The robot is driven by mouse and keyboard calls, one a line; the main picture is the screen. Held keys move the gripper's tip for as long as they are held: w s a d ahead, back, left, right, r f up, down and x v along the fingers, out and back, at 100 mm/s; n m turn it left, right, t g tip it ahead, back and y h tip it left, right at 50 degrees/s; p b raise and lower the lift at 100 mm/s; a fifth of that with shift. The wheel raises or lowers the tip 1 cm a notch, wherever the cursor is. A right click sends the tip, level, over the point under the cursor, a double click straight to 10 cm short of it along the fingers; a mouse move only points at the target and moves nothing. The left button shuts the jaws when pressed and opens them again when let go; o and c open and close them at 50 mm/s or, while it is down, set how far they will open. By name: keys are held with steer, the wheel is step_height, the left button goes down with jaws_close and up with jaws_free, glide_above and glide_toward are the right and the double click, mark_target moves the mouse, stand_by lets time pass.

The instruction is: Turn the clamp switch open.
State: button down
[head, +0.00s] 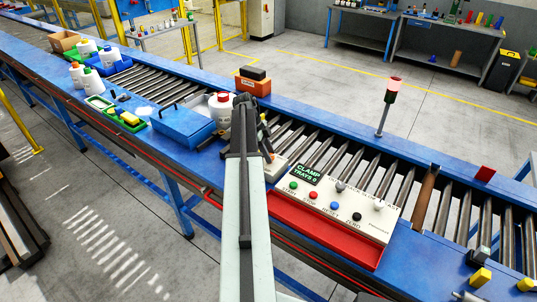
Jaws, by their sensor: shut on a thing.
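The control panel (333,212) is a pale sloped box on a red base at the conveyor's front edge. Its small screen (308,174) reads "CLAMP TRAYS 0". A small white box (276,168) with an orange spot sits left of the panel. My gripper (263,135) is beyond my arm, close above this box and away from the grey knobs. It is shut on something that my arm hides.
A blue box (182,127), a white container with a red band (221,106) and trays lie left of my arm. An orange box (253,86) with a dark top stands behind. Rollers lie behind the panel.

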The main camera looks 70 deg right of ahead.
steer(key=shift+a+n, duration=0.1)
steer(key=shift+n, duration=0.2)
steer(key=n, duration=0.2)
steer(key=n+h, duration=0.1)
steer(key=shift+a+n+t+h, duration=0.15)
steer(key=shift+n+t+h, duration=0.15)
steer(key=shift+n+t, duration=0.1)
steer(key=n, duration=0.2)
steer(key=n+t+h, duration=0.1)
steer(key=n, duration=0.1)
steer(key=shift+s+a+n, duration=0.1)
steer(key=shift+s+n, duration=0.05)
steer(key=shift+n, duration=0.15)
steer(key=n+t, duration=0.1)
steer(key=n, duration=0.1)
steer(key=n+h, duration=0.1)
steer(key=n, duration=0.1)
steer(key=shift+s+t, duration=0.1)
steer(key=shift+t, duration=0.3)
steer(key=shift+n+t, duration=0.8)
steer(key=shift+n, duration=1.6)
steer(key=c, duration=1)
jaws_free()
steer(key=shift+o, duration=0.2)
steer(key=shift+r, duration=0.1)
